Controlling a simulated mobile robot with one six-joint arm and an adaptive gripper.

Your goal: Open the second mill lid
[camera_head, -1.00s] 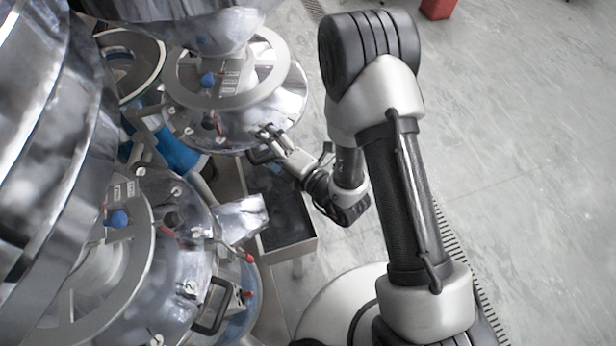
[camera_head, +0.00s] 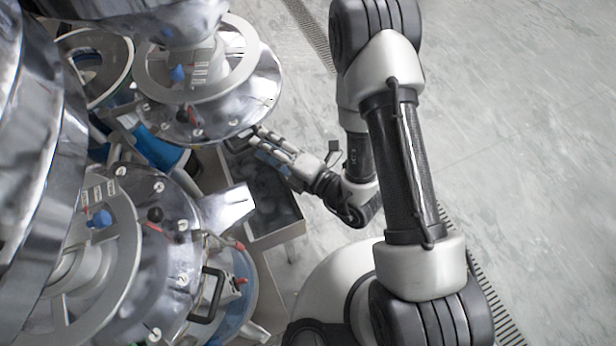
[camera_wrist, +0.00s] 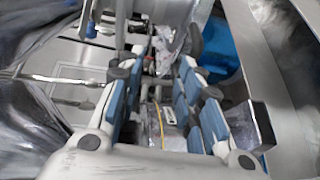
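Two shiny metal mills show in the head view. The far mill's round lid (camera_head: 225,105) is at the upper left and looks shut, with a blue knob and a dark handle (camera_head: 240,142) at its near edge. The near mill's lid (camera_head: 165,265) is at the lower left, with its own black handle (camera_head: 208,296). My gripper (camera_head: 260,140) is at the far lid's near edge, right beside that handle. In the wrist view the two blue-padded fingers (camera_wrist: 160,85) stand apart with a gap between them. I cannot tell whether the handle lies between them.
A dark-bottomed metal tray (camera_head: 290,232) lies below my gripper. A blue container (camera_head: 160,152) sits between the mills. A pale metal chute (camera_head: 228,206) sticks out from the near mill. The grey floor (camera_head: 530,130) on the right is clear.

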